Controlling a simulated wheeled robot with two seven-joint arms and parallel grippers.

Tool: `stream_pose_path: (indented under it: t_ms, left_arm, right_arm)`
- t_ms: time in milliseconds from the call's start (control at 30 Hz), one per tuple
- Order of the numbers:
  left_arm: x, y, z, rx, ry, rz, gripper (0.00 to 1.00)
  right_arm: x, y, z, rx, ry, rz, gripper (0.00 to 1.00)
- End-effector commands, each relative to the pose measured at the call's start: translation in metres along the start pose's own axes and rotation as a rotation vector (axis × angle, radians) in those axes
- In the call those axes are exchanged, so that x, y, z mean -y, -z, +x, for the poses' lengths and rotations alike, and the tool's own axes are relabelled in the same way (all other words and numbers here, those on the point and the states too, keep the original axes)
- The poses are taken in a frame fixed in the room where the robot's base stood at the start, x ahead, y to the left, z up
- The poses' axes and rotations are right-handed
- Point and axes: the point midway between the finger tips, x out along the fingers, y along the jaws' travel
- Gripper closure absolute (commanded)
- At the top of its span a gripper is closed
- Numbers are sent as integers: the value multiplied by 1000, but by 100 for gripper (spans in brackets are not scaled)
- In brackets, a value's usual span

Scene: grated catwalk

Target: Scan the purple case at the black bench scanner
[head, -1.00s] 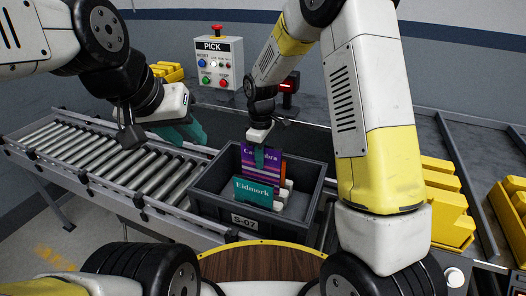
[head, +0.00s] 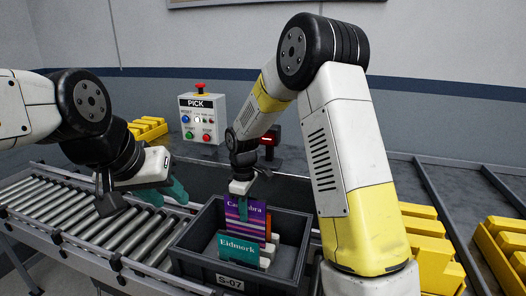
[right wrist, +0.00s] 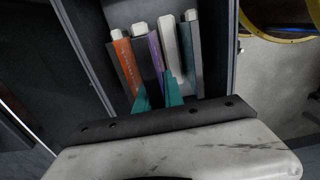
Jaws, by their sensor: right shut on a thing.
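The purple case (head: 250,220) stands upright in the grey tote marked S-07 (head: 229,281), behind a teal case labelled Eidmork (head: 237,246). My right gripper (head: 243,207) reaches down from above and is shut on the purple case near its top edge. In the right wrist view the purple case (right wrist: 155,52) runs between the two teal fingers (right wrist: 158,95). The black bench scanner (head: 270,142), with a red lit window, stands behind the tote, partly hidden by my right arm. My left gripper (head: 165,193) is open and empty above the roller conveyor.
An orange case (right wrist: 123,62) and pale cases stand beside the purple one in the tote. The roller conveyor (head: 60,222) runs at left. A PICK button box (head: 202,117) stands at the back. Yellow bins (head: 425,240) sit at right. Dark bench surface lies behind the tote.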

Motion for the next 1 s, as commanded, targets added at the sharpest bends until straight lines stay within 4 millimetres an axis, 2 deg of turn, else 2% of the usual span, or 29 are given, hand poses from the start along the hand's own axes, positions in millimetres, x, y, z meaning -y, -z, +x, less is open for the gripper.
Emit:
stream_pose_path:
  t_ms: [67, 167, 333, 500, 600, 700, 800, 1000]
  left_arm:
    - [0, 0, 0, 0, 0, 0, 64]
    - [0, 0, 0, 0, 0, 0, 64]
    - [0, 0, 0, 0, 0, 0, 64]
    - [0, 0, 0, 0, 0, 0, 64]
    - [0, 0, 0, 0, 0, 0, 64]
    - [0, 0, 0, 0, 0, 0, 64]
    - [0, 0, 0, 0, 0, 0, 64]
    - [0, 0, 0, 0, 0, 0, 64]
  right_arm:
    - [1, 2, -6, -3, -1, 0, 100]
    - [4, 8, -26, -6, -2, 0, 100]
    - [21, 21, -91, -14, -3, 0, 100]
    - [45, 25, -158, -12, -1, 0, 100]
    - [58, 23, -187, -8, -1, 0, 100]
    - [68, 21, -207, -4, -1, 0, 100]
    - [73, 19, -217, -2, -1, 1, 100]
    - [75, 19, -220, 0, 0, 0, 100]
